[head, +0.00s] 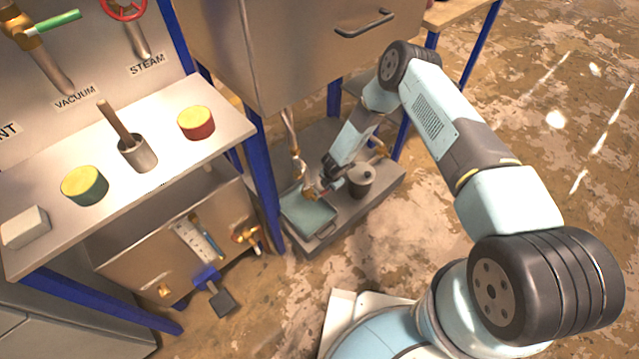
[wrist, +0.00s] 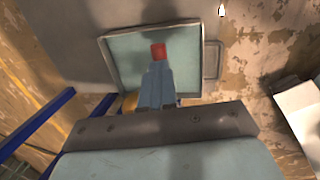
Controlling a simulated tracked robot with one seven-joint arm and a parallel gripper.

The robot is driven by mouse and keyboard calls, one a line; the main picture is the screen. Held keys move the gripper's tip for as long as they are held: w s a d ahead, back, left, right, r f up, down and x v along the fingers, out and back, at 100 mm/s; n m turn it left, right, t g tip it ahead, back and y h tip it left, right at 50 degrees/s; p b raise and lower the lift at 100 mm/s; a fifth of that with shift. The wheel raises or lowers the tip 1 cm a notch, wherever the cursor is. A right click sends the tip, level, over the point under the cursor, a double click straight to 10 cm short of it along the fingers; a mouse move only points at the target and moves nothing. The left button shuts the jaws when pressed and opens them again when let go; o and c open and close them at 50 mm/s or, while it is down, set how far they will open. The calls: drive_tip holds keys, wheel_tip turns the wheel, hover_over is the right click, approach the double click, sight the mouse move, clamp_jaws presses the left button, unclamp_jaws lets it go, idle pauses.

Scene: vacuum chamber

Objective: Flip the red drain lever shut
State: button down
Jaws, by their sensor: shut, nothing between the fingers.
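The red drain lever shows as a small red end (wrist: 158,50) in the wrist view, just beyond the fingertips. My gripper (wrist: 157,70) is shut and holds nothing. Its tips point at the red end, and I cannot tell whether they touch it. In the head view my gripper (head: 326,183) is low under the steel chamber, beside the brass drain valve (head: 308,191). The lever is too small to make out clearly there. In the wrist view a yellowish bit of the valve (wrist: 129,102) shows left of the fingers, the rest hidden behind my gripper.
A shallow teal tray (head: 308,217) lies below the valve; it also shows in the wrist view (wrist: 118,62). A grey metal pot (head: 360,183) stands close right of my gripper. Blue frame legs (head: 262,175) and the steel chamber (head: 300,50) bound the space. Floor at right is clear.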

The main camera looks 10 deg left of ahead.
drive_tip(key=shift+w+d+f, duration=0.1)
drive_tip(key=shift+d+f, duration=0.15)
drive_tip(key=shift+d, duration=0.25)
drive_tip(key=w+v, duration=0.1)
drive_tip(key=v, duration=1.3)
drive_tip(key=shift+r, duration=0.25)
drive_tip(key=shift+a, duration=0.2)
